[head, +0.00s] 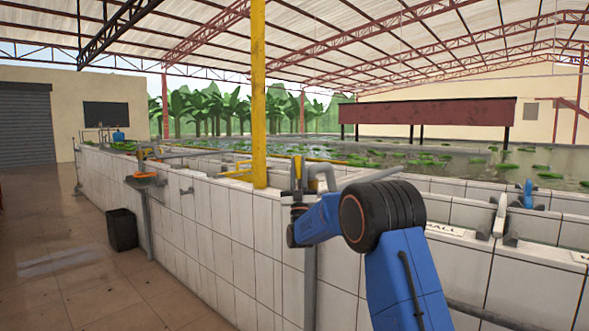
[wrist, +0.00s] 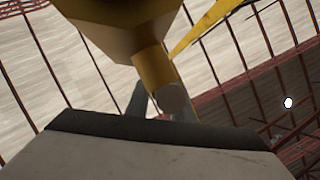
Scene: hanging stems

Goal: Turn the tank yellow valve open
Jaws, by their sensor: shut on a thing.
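The yellow valve (head: 297,170) shows in the head view as a small yellow piece beside a grey bent pipe on the tank's tiled wall. In the wrist view the yellow valve (wrist: 120,18) is large at the top, with a yellow stem reaching down between the grey fingers. My gripper (wrist: 160,100) is shut on this stem. In the head view my gripper (head: 298,203) is at the valve, at the end of my blue arm. The exact contact and the valve's turn angle are hard to tell.
The white-tiled tank wall (head: 215,225) runs along the walkway. A yellow post (head: 258,100) stands just left of the valve. A black bin (head: 122,230) stands on the floor at left. A blue valve (head: 528,193) is at far right. The tiled floor at left is mostly clear.

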